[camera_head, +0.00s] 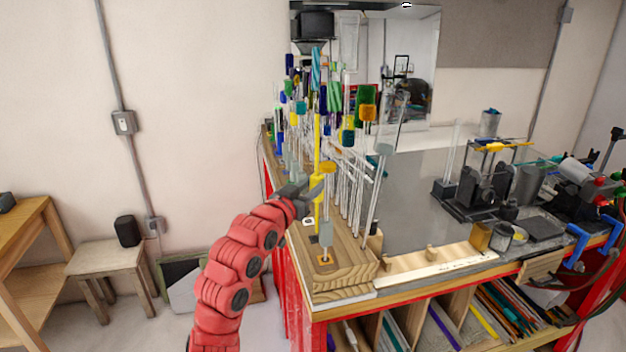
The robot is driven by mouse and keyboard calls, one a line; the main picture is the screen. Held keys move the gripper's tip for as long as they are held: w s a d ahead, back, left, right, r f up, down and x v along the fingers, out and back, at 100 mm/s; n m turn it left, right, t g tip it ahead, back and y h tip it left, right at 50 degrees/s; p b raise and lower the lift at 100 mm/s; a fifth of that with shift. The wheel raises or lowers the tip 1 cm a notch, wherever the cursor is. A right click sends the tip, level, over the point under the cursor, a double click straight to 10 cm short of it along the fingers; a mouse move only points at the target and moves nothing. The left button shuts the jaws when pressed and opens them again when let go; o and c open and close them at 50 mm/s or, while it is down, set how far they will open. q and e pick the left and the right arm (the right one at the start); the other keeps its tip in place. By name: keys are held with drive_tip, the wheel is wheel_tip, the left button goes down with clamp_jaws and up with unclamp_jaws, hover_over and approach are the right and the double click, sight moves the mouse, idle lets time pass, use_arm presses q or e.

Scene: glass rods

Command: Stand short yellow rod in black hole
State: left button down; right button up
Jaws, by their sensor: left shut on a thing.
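The yellow rod (317,150) is upright above the front end of the wooden rod block (345,276). My left gripper (311,194) reaches in from the left and is shut on the rod's lower part. The rod's bottom end is hard to make out among the rods around it. A dark spot that looks like the black hole (313,240) shows in the block's top, below the gripper. A hole with an orange rim (324,260) is nearer the front edge. My right gripper is not in view.
Many clear glass rods with coloured tops crowd the block behind the gripper. A clear rod with a yellow-orange top (327,168) stands just right of it. A grey work surface (410,220) and black apparatus (488,185) lie to the right.

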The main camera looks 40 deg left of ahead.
sight(316, 208)
use_arm(q)
drive_tip(key=shift+s+r, duration=0.1)
drive_tip(key=shift+f, duration=0.2)
drive_tip(key=shift+f+b, duration=2.65)
drive_tip(key=shift+f, duration=0.55)
drive_tip(key=shift+f+b, duration=0.3)
drive_tip(key=shift+b, duration=0.05)
drive_tip(key=c, duration=0.5)
unclamp_jaws()
